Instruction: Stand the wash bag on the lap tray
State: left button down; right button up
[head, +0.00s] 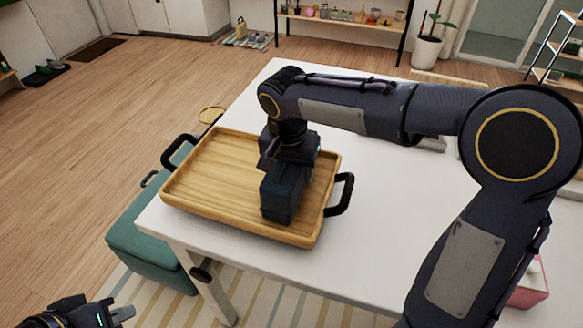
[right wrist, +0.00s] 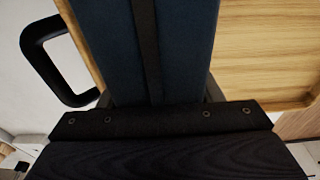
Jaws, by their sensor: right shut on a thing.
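The lap tray (head: 205,165) is a wooden tray with black handles, lying on the white table. The dark blue wash bag (head: 283,198) is upright over the right half of the tray. Whether its base touches the tray floor I cannot tell. My right gripper (head: 290,162) points down from above and is shut on the bag's upper part. In the right wrist view the bag (right wrist: 187,45) fills the middle, with a dark strip along it, and the tray (right wrist: 262,45) shows beside it. My left gripper (head: 118,313) is low at the left, away from the table; its jaws are unclear.
The white table (head: 390,210) is clear to the right of the tray. A teal bench (head: 145,240) stands by the table's left side. A round wooden piece (head: 211,114) is just behind the tray. A pink box (head: 530,288) is at the lower right. Shelves stand at the back.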

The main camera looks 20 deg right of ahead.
jog(key=o, duration=1.2)
jog(key=shift+f, duration=0.1)
jog(key=r, duration=0.4)
jog(key=s+r, duration=0.1)
jog(key=r, duration=0.3)
jog(key=a+r+p, duration=0.1)
jog(key=r, duration=0.3)
jog(key=shift+s+r, duration=0.1)
jog(key=shift+s, duration=0.15)
jog(key=s+d+f+n+y, duration=0.1)
jog(key=s+d, duration=0.1)
jog(key=s, duration=0.1)
jog(key=s+d+f+y, duration=0.1)
jog(key=s+d, duration=0.2)
jog(key=s+d+f+n+t, duration=0.1)
jog(key=s+d, duration=0.2)
jog(key=s, duration=0.1)
jog(key=shift+d+f+n+y, duration=0.15)
jog(key=shift+f+n+y, duration=0.15)
jog(key=shift+f+y, duration=0.1)
jog(key=s+f+n+t, duration=0.1)
jog(key=s+f, duration=0.2)
jog(key=s+f+t+y, duration=0.1)
jog(key=s+f, duration=0.1)
jog(key=s, duration=0.2)
jog(key=s+f+n+t+y, duration=0.1)
jog(key=s+f, duration=0.2)
jog(key=shift+s+d+f+n, duration=0.1)
jog(key=shift+s+f+n, duration=0.2)
